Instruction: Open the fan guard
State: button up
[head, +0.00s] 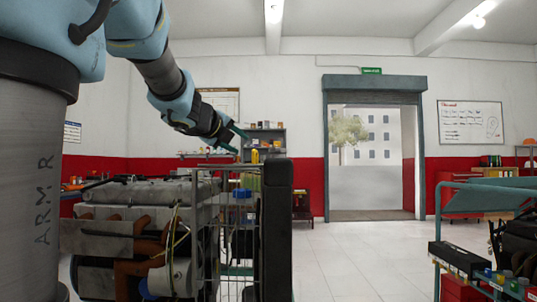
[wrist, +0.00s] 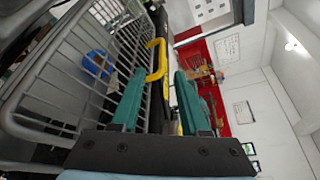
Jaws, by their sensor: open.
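The fan guard is a grey wire cage (head: 232,245) on the right end of the engine trainer in the head view. In the wrist view its bars (wrist: 75,70) fill the left side. A yellow handle (wrist: 157,62) stands at the guard's edge, beside a dark upright panel. My gripper (head: 238,140) is above the guard's top in the head view. In the wrist view my gripper (wrist: 162,76) is open, its two green fingers on either side of the handle's line. The handle appears just at or beyond the fingertips; contact cannot be told.
The engine block (head: 130,235) stands left of the guard, and a thick black panel (head: 277,230) stands right of it. Another trainer with a teal frame (head: 480,190) is at the far right. White floor (head: 350,260) lies clear between them, towards a doorway (head: 372,150).

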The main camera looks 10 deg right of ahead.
aim_at(255, 152)
jog(key=x, duration=1.1)
jog(key=shift+w+d+b, duration=0.15)
jog(key=shift+d+b, duration=0.15)
jog(key=shift+c, duration=0.2)
grip_shut()
jog(key=shift+f, duration=0.1)
dwell(0.6)
